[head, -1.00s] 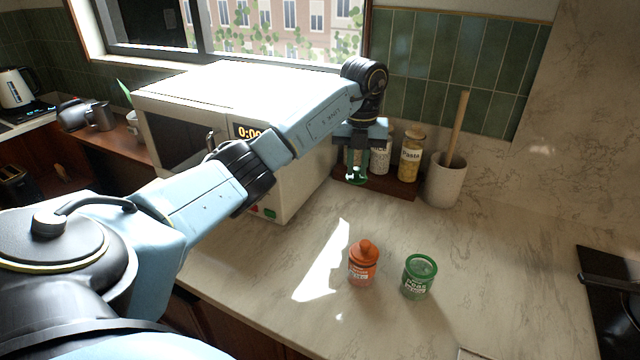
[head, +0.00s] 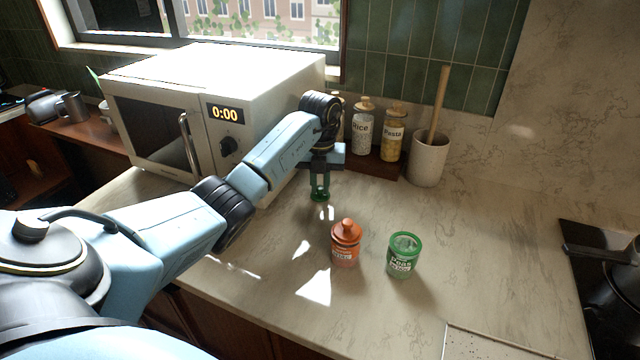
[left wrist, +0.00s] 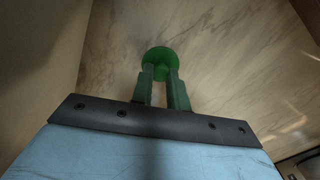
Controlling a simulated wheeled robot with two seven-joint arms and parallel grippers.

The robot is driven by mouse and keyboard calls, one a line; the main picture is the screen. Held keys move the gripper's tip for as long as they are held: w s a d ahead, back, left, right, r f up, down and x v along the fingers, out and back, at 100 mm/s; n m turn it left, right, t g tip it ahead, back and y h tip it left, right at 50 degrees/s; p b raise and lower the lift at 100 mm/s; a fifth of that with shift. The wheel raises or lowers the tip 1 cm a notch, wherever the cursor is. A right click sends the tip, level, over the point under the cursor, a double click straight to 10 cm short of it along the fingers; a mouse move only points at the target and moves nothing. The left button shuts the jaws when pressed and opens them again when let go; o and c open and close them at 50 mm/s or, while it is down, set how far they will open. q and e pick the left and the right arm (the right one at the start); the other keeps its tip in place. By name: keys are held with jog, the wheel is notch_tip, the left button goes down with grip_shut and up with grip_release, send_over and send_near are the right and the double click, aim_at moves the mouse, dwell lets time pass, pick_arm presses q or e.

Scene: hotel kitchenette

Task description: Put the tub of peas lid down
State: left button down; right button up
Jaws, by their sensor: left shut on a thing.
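The green lid (head: 320,198) of the tub of peas is in my left gripper (head: 320,185). The gripper is shut on its knob, and the lid is over the counter, left of the tubs. I cannot tell whether it touches the counter. In the left wrist view the lid (left wrist: 160,57) shows as a round green disc at the fingertips (left wrist: 161,78). The tub of peas (head: 402,258), green with a pale label, stands upright with its top uncovered, to the right of and nearer than the gripper. My right gripper is in no view.
An orange lidded tub (head: 345,243) stands just left of the peas. A microwave (head: 215,110) is left of my gripper. Behind are rice (head: 362,128) and pasta (head: 392,138) jars and a utensil crock (head: 429,158). The counter (head: 480,240) right of the tubs is clear.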

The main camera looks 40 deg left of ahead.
aim_at(320, 188)
pick_arm(q)
jog(key=shift+f, duration=0.15)
jog(key=c, duration=1.4)
grip_release()
jog(key=shift+o, duration=0.2)
notch_tip(320, 188, up, 12)
jog(key=p, duration=0.2)
jog(key=shift+r, duration=0.2)
